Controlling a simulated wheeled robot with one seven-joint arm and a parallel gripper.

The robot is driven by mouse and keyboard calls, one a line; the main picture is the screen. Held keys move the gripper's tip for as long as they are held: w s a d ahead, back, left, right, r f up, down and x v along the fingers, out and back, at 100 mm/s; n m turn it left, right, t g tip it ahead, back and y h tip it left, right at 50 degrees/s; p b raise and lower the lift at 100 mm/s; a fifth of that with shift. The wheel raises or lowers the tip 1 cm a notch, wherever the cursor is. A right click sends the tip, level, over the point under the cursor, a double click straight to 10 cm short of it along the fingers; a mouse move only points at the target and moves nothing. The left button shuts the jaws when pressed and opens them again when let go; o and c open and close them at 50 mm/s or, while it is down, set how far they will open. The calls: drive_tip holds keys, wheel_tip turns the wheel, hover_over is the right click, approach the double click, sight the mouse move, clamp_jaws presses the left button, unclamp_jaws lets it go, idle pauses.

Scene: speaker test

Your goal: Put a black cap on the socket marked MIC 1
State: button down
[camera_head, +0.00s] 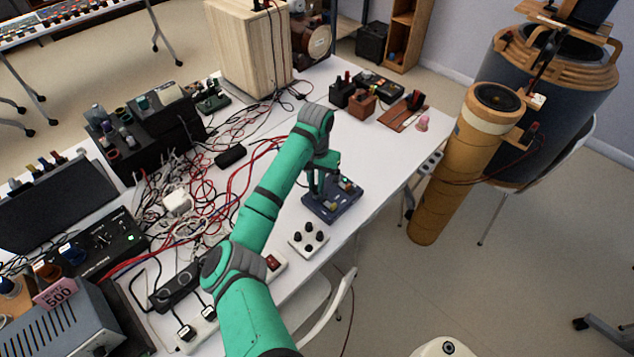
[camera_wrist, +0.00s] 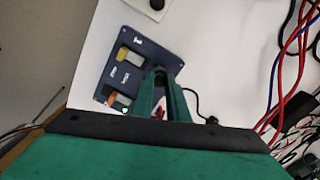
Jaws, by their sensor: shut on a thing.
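A dark blue socket box (camera_head: 346,208) lies on the white table, with small coloured parts and a green light on its top. The wrist view shows its top (camera_wrist: 150,50) with white markings too small to read, so I cannot pick out MIC 1. My gripper (camera_head: 322,192) is over the box, also seen in the wrist view (camera_wrist: 161,80), shut on a small dark thing that looks like a black cap. The fingers mostly hide it and the spot below. I cannot tell whether it touches the box. Several black caps (camera_head: 308,226) sit on a white plate (camera_head: 308,238).
Tangled red, black and white cables (camera_head: 200,200) cover the table left of my arm. A wooden speaker cabinet (camera_head: 240,50) stands at the back. A tan column (camera_head: 450,170) stands off the table's right edge. The white table top (camera_head: 375,150) behind the box is clear.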

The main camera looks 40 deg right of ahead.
drive_tip(key=shift+s+d+f, duration=0.1)
drive_tip(key=shift+d+f, duration=0.05)
drive_tip(key=shift+f, duration=0.35)
drive_tip(key=c, duration=1.6)
unclamp_jaws()
drive_tip(key=shift+c, duration=0.2)
